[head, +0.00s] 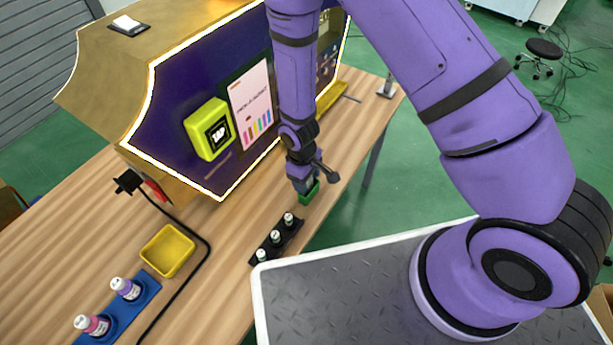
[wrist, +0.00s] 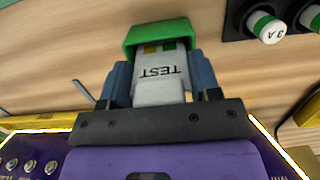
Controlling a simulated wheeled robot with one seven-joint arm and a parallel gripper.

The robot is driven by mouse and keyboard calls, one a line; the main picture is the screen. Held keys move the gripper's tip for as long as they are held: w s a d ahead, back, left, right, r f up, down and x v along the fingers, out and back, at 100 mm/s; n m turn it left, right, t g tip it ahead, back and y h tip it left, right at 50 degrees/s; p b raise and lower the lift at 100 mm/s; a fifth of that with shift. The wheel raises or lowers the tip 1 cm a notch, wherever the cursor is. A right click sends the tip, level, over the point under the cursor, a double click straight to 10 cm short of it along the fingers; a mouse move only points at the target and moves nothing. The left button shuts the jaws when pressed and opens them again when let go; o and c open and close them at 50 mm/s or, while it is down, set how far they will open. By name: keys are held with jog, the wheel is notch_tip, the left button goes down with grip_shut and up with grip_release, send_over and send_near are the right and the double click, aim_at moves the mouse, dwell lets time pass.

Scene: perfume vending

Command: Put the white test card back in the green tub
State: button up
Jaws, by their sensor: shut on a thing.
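The white test card (wrist: 158,88), marked TEST with yellow and green patches at its far end, is between the blue fingers of my gripper (wrist: 160,76) in the wrist view. My gripper is shut on it. The green tub (wrist: 160,30) is right beyond the fingertips, its rim around the card's far end. I cannot tell how deep the card sits in it. In the head view my gripper (head: 306,186) points down at the green tub (head: 309,196) on the table; the card is hidden there.
A black rack (head: 262,250) with small white-capped bottles stands close in front of the tub. The vending machine (head: 215,100) stands behind. A yellow tray (head: 168,250) and a blue rack (head: 128,318) with bottles are at the left on the wooden table (head: 215,275).

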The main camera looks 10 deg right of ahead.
jog(key=o, duration=1.2)
jog(key=shift+o, duration=0.2)
jog(key=shift+r, duration=1.1)
jog(key=shift+r, duration=3.9)
